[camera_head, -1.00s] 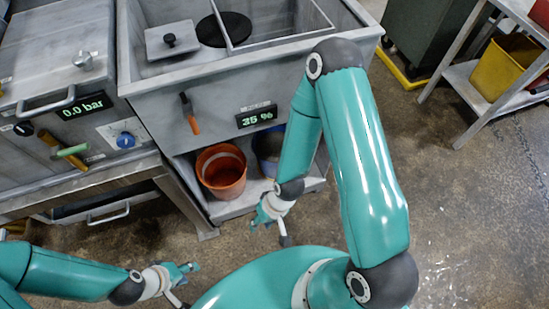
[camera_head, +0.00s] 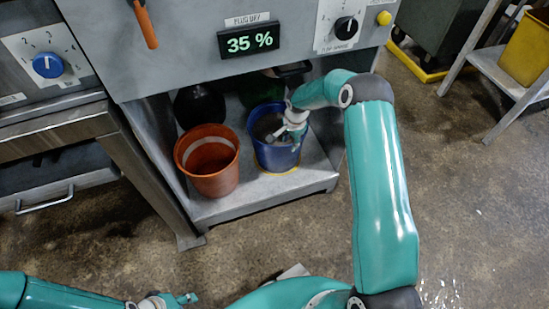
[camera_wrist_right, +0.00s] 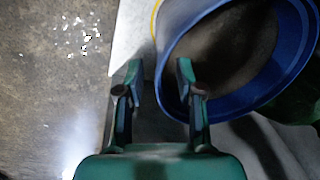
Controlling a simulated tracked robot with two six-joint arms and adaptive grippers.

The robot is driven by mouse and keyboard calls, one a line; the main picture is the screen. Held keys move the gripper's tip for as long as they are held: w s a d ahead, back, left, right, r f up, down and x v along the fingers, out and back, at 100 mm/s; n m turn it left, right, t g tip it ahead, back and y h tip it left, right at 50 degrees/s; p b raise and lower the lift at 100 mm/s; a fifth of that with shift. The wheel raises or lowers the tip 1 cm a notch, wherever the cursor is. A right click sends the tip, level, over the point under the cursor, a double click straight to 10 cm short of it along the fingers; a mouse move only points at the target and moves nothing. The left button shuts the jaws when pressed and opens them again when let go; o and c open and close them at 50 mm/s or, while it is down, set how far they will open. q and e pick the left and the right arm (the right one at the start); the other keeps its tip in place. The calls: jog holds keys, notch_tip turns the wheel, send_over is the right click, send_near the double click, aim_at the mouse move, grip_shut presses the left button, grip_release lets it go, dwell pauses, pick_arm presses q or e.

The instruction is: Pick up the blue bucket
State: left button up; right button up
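The blue bucket (camera_head: 275,158) stands upright on the low grey shelf under the compactor, with dark contents inside. My right gripper (camera_head: 290,136) is at its rim, on the right side of its opening in the head view, and covers part of it. In the right wrist view, the two fingers (camera_wrist_right: 160,70) are spread apart. The rim of the blue bucket (camera_wrist_right: 250,101) passes between them, with the right finger over the opening; contact cannot be told. My left gripper (camera_head: 178,300) is at the bottom edge of the head view, partly cut off, far from the bucket.
An orange bucket (camera_head: 210,178) stands on the shelf (camera_head: 262,196) just left of the blue one. A black round object (camera_head: 200,105) and a dark green one (camera_head: 258,88) are behind. The compactor front with its 35 % display (camera_head: 249,41) overhangs the shelf. The floor in front is clear.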

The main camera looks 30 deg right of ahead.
jog(key=shift+m+h, duration=0.4)
jog(key=shift+m, duration=0.4)
jog(key=d+f+b, duration=0.1)
jog(key=d, duration=0.1)
jog(key=w+d+f+b, duration=0.1)
jog(key=f, duration=0.1)
jog(key=shift+d, duration=0.35)
jog(key=f, duration=0.1)
jog(key=f+b, duration=0.1)
jog(key=f, duration=0.1)
jog(key=w+f, duration=0.1)
jog(key=f, duration=0.1)
jog(key=shift+a+f+b, duration=0.1)
jog(key=shift+f+b, duration=0.05)
jog(key=shift+b, duration=0.25)
grip_shut()
pick_arm(q)
notch_tip(320, 180, down, 5)
jog(key=shift+f, duration=0.1)
